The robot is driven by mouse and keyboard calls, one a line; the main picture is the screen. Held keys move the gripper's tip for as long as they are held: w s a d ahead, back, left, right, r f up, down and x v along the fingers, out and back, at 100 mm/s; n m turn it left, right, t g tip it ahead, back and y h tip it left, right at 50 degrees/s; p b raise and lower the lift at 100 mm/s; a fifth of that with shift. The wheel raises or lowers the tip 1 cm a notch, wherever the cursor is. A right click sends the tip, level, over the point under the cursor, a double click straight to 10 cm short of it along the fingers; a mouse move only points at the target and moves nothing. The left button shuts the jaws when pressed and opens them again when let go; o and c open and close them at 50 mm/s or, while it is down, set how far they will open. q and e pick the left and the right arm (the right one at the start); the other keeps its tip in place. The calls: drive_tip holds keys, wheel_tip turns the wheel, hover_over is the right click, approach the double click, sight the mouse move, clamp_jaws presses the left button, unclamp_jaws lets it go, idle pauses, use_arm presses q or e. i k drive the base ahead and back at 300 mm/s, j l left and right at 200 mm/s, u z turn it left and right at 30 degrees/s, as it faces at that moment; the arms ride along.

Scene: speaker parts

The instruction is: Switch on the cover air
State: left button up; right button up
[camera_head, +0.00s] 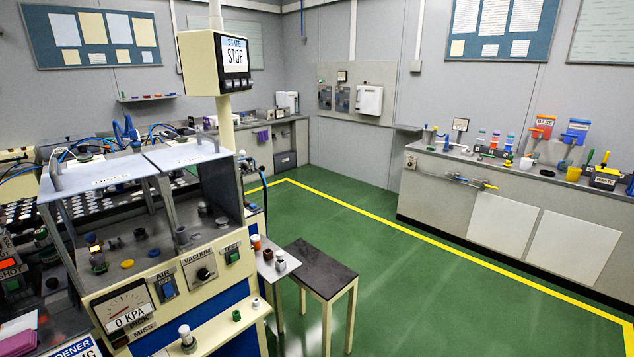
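A machine with a cream front panel stands at the left. Its panel carries a blue switch (167,286) under a label reading AIR, with small detail too fine to tell its position. To the right of it are a round black knob (204,274) labelled VACUUM and a green button (233,256) labelled TEST. A gauge (125,307) at the panel's left reads 0 KPA. A display (234,54) on a post above reads STATE STOP. Neither of my grippers is in view.
A small dark-topped stool (321,269) stands right of the machine. A cream ledge (215,334) with small parts juts out below the panel. A grey counter (480,200) with bottles and bins runs along the right. The green floor (400,290) between is clear.

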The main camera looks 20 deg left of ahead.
sight(168, 289)
drive_tip(key=u, duration=1.65)
